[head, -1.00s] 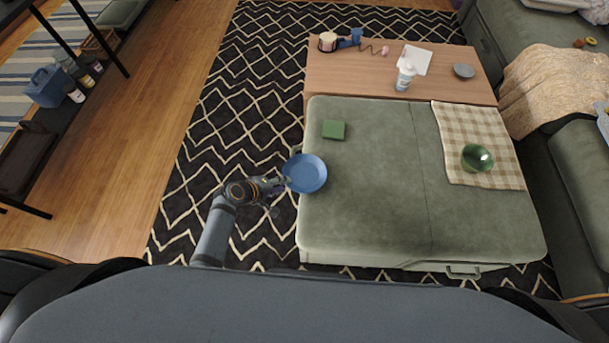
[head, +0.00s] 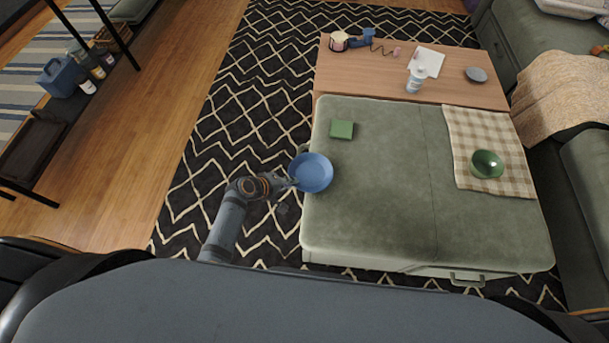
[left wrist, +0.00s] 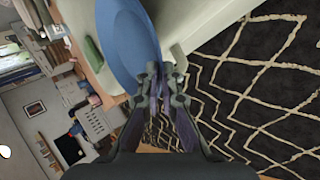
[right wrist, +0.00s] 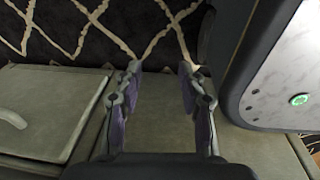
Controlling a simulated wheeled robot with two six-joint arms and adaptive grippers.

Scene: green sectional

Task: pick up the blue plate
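The blue plate (head: 311,172) is at the left edge of the green ottoman (head: 385,220), partly overhanging it. My left gripper (head: 291,183) reaches the plate's left rim from over the rug. In the left wrist view the plate (left wrist: 128,38) stretches up from between the fingertips (left wrist: 164,82), which are close together on its rim. Whether the plate is clear of the ottoman cannot be told. My right gripper (right wrist: 160,72) is open and empty in the right wrist view; the head view does not show it.
A green box (head: 341,129) and a green bowl (head: 487,164) on a checkered cloth (head: 465,130) lie on the ottoman. Behind stands a wooden table (head: 385,85) with a spray bottle (head: 416,80) and a grey dish (head: 476,74). The ottoman's middle is clear.

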